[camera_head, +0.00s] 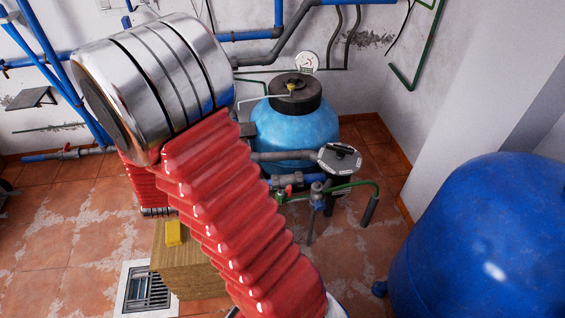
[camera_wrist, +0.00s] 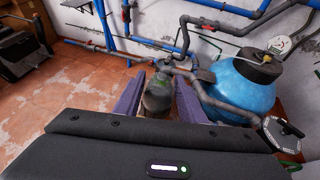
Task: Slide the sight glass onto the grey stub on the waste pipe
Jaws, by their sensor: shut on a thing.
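In the wrist view my gripper (camera_wrist: 157,103) has two purple fingers, shut on the sight glass (camera_wrist: 157,98). The sight glass looks like a smoky, greenish, see-through short cylinder between the fingers, in front of the pipework. In the head view my silver and red arm covers the middle, and neither gripper nor sight glass shows. Grey pipe (camera_wrist: 218,27) runs along the wall in the wrist view, and grey pipe (camera_head: 285,47) also shows behind the blue tank in the head view. I cannot tell which part is the grey stub, or whether the sight glass touches it.
A light blue tank (camera_head: 297,124) with a black lid and gauge (camera_head: 307,61) stands at the back. A large blue tank (camera_head: 490,245) fills the right. A yellow sponge (camera_head: 174,233) lies on a brown block (camera_head: 190,268).

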